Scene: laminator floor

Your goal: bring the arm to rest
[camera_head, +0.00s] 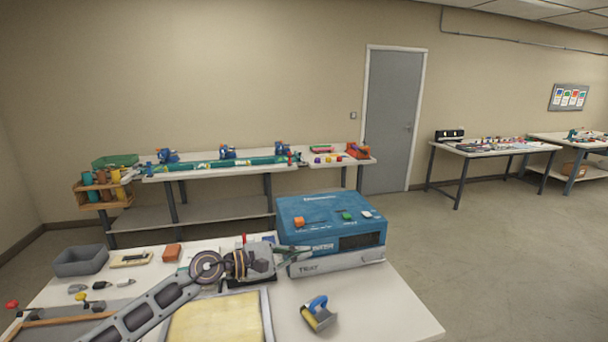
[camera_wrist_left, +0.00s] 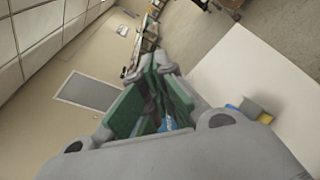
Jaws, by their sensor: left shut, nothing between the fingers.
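My left arm comes in from the lower left in the head view. My left gripper (camera_head: 292,253) is above the white table, in front of the blue laminator (camera_head: 330,222); I cannot tell whether it touches the machine. The left wrist view shows its green-padded fingers (camera_wrist_left: 152,88), shut with nothing between them. A bit of blue shows past the fingers there. My right gripper is in neither view.
The near table (camera_head: 385,300) holds a grey bin (camera_head: 81,261), an orange block (camera_head: 172,252), a framed yellow sheet (camera_head: 217,318) and a blue-handled roller (camera_head: 319,313). The table's right front is clear. Benches (camera_head: 225,170) stand behind, with open floor at right.

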